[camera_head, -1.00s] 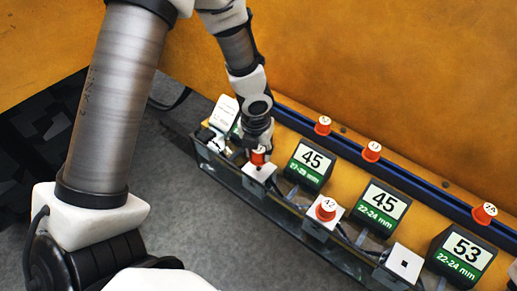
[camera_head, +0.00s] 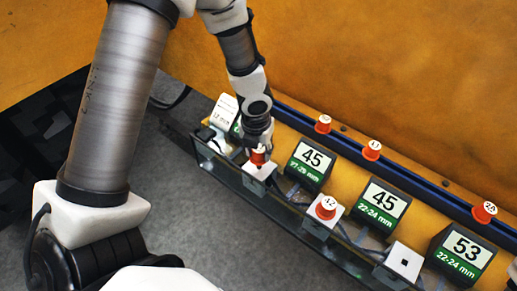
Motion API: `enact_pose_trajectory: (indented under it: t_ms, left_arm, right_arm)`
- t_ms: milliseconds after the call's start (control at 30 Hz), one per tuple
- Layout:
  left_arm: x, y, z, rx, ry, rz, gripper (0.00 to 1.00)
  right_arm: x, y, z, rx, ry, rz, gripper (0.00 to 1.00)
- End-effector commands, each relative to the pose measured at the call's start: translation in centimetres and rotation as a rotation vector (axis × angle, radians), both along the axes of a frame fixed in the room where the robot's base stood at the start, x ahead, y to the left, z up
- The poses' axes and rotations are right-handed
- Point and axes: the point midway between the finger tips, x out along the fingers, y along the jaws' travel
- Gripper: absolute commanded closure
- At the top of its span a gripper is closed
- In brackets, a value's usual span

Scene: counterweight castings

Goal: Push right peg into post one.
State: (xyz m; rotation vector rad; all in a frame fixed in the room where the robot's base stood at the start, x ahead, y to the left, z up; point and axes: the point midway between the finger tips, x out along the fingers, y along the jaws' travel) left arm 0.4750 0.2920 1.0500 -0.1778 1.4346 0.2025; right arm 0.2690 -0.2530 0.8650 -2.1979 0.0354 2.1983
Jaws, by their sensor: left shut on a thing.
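My left gripper (camera_head: 258,147) points down at the row of white posts and is shut on an orange-red peg (camera_head: 258,157). The peg is at the top of a white post (camera_head: 258,171); how deep it sits in the post is hard to tell. Another orange-red peg marked 42 (camera_head: 326,205) stands upright in the neighbouring white post (camera_head: 318,222). A white post with a bare dark square hole (camera_head: 403,263) is at the lower right. A further post (camera_head: 209,141) at the left end is partly shaded. My right gripper is not in view.
Orange-red pegs (camera_head: 323,124), (camera_head: 371,150) and (camera_head: 484,212) stand along a blue rail (camera_head: 425,187) behind. A clear panel (camera_head: 270,208) runs along the front. Grey floor is free before it.

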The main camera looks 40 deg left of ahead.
Motion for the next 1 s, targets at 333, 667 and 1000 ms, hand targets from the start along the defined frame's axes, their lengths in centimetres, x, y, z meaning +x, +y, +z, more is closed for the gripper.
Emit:
enact_pose_trajectory:
  t_ms: [333,667,1000]
  left_arm:
    - [0.0,0.0,-1.0,0.000,0.000,0.000,0.95]
    - [0.0,0.0,-1.8,0.000,0.000,-0.001,0.95]
    - [0.0,0.0,-2.7,0.000,0.000,0.000,0.95]
  right_arm:
    - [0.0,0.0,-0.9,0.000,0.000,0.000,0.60]
    - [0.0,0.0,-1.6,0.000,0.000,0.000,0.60]
    - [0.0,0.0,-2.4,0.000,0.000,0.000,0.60]
